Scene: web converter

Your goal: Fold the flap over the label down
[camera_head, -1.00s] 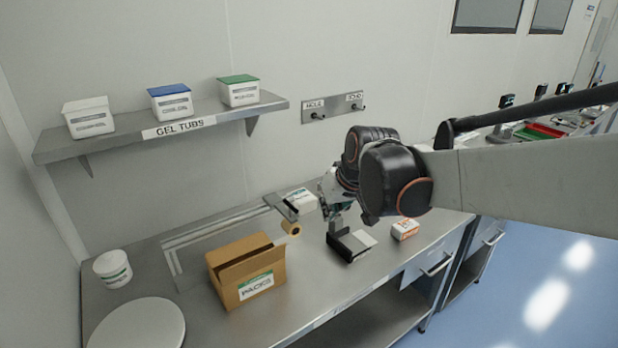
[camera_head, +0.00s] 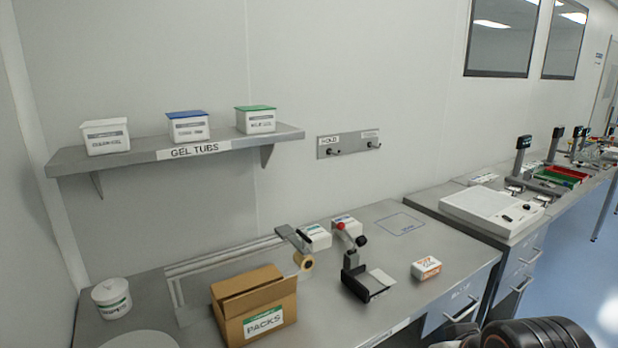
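An open-topped brown cardboard box (camera_head: 285,312) stands on the steel bench at the lower middle. Its front wall carries a white and green label (camera_head: 263,322) reading PACKS. Cardboard flaps (camera_head: 250,280) show along its top; I cannot tell clearly how each is angled, nor see inside the box. My gripper is not in view. Only dark, rounded parts of my arm show at the bottom right edge, well right of the box.
On the bench (camera_head: 440,250) stand a tape roll (camera_head: 304,262), a black device with a red knob (camera_head: 362,285), small cartons (camera_head: 426,268) and a white tub (camera_head: 111,298). A shelf (camera_head: 210,150) with three tubs hangs above. A round pale plate (camera_head: 140,340) is at the lower left.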

